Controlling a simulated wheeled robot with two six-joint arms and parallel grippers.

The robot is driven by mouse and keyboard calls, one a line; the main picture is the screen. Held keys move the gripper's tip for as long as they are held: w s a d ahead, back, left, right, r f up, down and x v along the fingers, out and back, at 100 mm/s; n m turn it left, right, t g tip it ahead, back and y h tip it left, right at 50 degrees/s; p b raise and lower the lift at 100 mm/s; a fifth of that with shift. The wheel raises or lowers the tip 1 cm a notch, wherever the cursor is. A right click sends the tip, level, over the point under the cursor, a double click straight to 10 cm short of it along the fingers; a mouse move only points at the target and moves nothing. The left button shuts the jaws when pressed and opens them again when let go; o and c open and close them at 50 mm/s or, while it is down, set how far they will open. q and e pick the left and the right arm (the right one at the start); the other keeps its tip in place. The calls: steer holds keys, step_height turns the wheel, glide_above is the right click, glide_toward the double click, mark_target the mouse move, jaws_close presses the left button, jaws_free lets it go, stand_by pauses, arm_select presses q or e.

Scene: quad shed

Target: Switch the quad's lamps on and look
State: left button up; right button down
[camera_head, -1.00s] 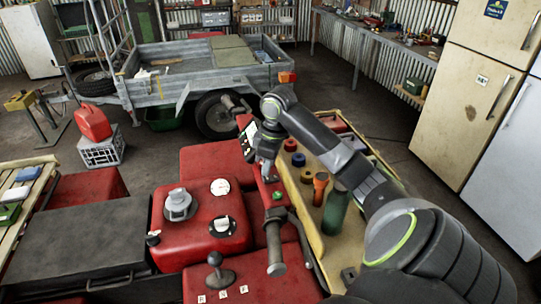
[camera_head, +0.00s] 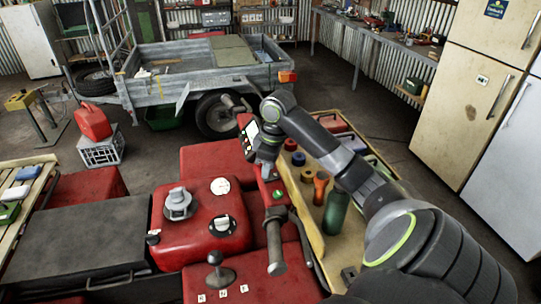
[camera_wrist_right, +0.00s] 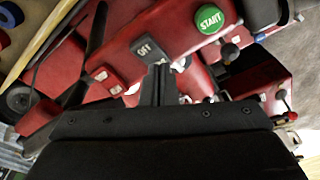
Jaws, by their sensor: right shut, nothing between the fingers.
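The red quad (camera_head: 196,242) fills the lower middle of the head view. A red handlebar panel bears a green START button (camera_wrist_right: 210,18) and a dark rocker switch (camera_wrist_right: 146,50) with white lettering, seemingly OFF. The green button also shows in the head view (camera_head: 278,194). My right gripper (camera_head: 267,174) is shut and empty over this panel. In the right wrist view its fingertips (camera_wrist_right: 158,72) are at the rocker's lower edge; I cannot tell whether they touch it. The quad's lamps cannot be made out. My left gripper is not in view.
A tray (camera_head: 318,240) with a green bottle (camera_head: 335,212) and several coloured items stands right of the panel. A handlebar grip (camera_head: 275,250) is close below. A grey trailer (camera_head: 152,88) stands behind, a red can (camera_head: 93,122) on a crate at left, fridges at right.

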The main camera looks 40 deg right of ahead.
step_height(320, 180, up, 2)
steer(key=shift+d+r+p, duration=0.1)
steer(key=shift+d+p, duration=0.05)
steer(key=shift+p, duration=0.55)
steer(key=shift+r, duration=2.35)
